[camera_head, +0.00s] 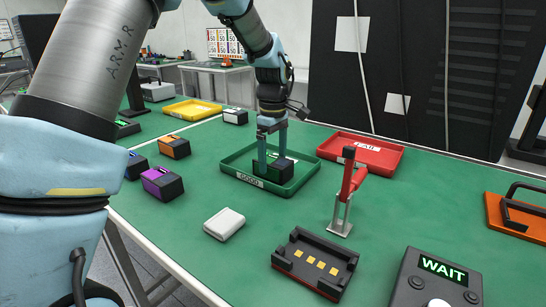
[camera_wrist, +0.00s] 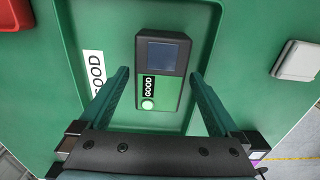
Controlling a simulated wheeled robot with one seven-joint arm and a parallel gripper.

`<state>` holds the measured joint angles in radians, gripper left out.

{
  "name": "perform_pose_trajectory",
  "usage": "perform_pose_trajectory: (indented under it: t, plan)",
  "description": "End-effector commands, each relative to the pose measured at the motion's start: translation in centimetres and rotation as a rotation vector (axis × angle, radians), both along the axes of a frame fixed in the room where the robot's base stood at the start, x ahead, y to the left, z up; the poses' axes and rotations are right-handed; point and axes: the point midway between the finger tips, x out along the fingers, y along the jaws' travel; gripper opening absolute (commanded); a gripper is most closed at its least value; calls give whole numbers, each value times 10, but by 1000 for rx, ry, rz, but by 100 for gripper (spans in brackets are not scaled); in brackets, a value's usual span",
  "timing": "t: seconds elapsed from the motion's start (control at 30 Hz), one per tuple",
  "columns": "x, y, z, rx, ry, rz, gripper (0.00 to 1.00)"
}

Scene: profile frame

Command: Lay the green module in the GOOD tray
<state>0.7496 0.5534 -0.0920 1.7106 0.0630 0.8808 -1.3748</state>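The green module (camera_head: 281,172) is a black block with a green face. It lies in the green GOOD tray (camera_head: 238,163), where the wrist view shows it flat on the tray floor (camera_wrist: 211,25). In that view the module (camera_wrist: 160,58) has a dark screen, a GOOD label and a pale round spot. My gripper (camera_head: 272,165) is low over the tray. In the wrist view its two fingers (camera_wrist: 159,76) stand apart on either side of the module, with visible gaps. The gripper holds nothing.
The red FAIL tray (camera_head: 385,158) is right behind. A black fixture (camera_head: 314,262) with a red-handled clamp (camera_head: 346,195), a WAIT box (camera_head: 435,280) and a white box (camera_head: 224,223) are in front. Purple (camera_head: 162,183) and orange (camera_head: 174,146) modules stand left.

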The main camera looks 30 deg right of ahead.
Motion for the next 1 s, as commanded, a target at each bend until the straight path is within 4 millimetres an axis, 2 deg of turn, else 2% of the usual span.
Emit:
perform_pose_trajectory:
  t: [0.23, 0.37, 0.47, 0.8, 1.0]
  plan:
    - [0, 0, 1, 0, 0, 0, 100]
    - [1, 0, 10, -2, -2, 0, 100]
    - [1, -1, 25, -3, -4, 0, 100]
    - [1, -1, 95, -2, -2, 0, 100]
    - [1, -1, 118, -2, -1, 0, 100]
